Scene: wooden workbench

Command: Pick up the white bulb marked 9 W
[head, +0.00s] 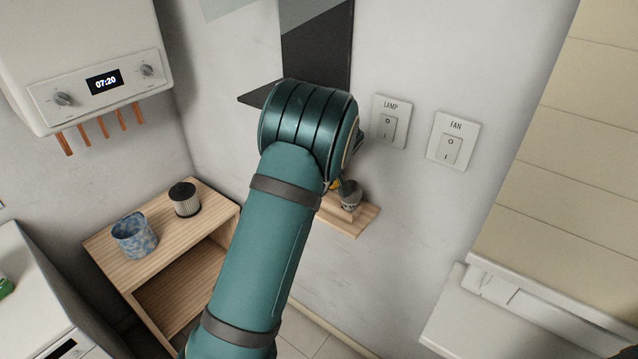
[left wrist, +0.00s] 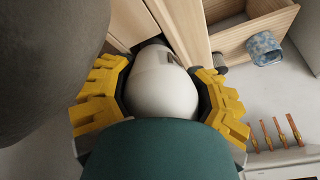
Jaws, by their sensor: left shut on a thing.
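A smooth white bulb (left wrist: 162,88) sits between the yellow-padded fingers of my left gripper (left wrist: 161,95) in the left wrist view. The fingers are shut on its two sides. A small mark shows near its far end, too small to read, so I cannot confirm 9 W. In the head view my teal left arm hides the bulb and nearly all of the gripper; only a bit of yellow finger (head: 335,185) shows above a small wooden wall shelf (head: 345,226). My right gripper is not in view.
A grey rounded thing (head: 350,194) is at the wall shelf. LAMP (head: 390,121) and FAN (head: 453,140) switches are on the wall to its right. A lower wooden unit holds a blue patterned cup (head: 135,238) and a dark-topped ribbed cylinder (head: 185,201). A boiler (head: 85,45) hangs at upper left.

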